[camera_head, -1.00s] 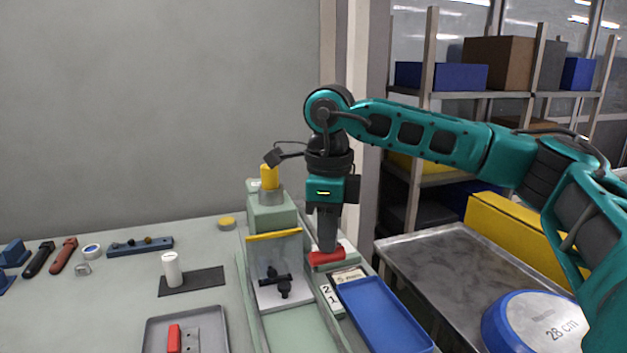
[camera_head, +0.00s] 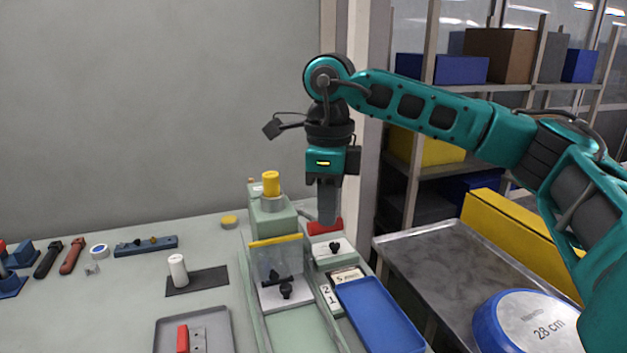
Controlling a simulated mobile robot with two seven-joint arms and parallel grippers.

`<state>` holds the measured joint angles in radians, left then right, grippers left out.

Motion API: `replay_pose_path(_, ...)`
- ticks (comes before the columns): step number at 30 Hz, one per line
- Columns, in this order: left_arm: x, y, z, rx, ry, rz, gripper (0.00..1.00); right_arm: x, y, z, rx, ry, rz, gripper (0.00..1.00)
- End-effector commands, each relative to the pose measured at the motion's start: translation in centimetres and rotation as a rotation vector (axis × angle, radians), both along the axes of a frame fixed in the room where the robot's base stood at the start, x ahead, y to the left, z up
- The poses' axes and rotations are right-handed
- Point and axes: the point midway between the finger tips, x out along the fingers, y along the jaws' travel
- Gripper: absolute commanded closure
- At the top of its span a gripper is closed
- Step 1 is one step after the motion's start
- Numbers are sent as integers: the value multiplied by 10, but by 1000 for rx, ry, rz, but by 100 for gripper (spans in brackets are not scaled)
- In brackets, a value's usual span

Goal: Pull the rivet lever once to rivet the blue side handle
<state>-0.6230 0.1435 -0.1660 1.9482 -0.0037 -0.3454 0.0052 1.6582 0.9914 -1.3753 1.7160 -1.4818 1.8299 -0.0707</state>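The red lever bar (camera_head: 325,228) lies across the narrow station behind a pale block with a black knob (camera_head: 335,248). My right gripper (camera_head: 329,220) points straight down, with its fingertips at the top edge of the red bar. The fingers are seen side-on as one slab, so I cannot tell whether they are closed on the bar. I cannot clearly make out a blue side handle at the station. A blue pan (camera_head: 490,322) marked 28 cm sits at the lower right. My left gripper is not in view.
A green machine with a yellow cap (camera_head: 271,184) stands left of the gripper. A clear-covered fixture (camera_head: 272,240) and a blue tray (camera_head: 412,342) are in front. Hand tools (camera_head: 72,256) and a grey tray (camera_head: 165,325) lie left. A metal cart (camera_head: 440,255) stands right.

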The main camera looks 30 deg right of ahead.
Motion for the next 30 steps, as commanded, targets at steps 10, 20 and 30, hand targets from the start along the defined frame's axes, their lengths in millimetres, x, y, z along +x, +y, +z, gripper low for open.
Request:
replay_pose_path(10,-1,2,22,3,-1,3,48,0,0,30,1,1,0,100)
replay_pose_path(20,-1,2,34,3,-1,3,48,-1,0,46,1,-1,0,100)
replay_pose_path(30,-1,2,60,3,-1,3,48,-4,1,80,1,-1,0,100)
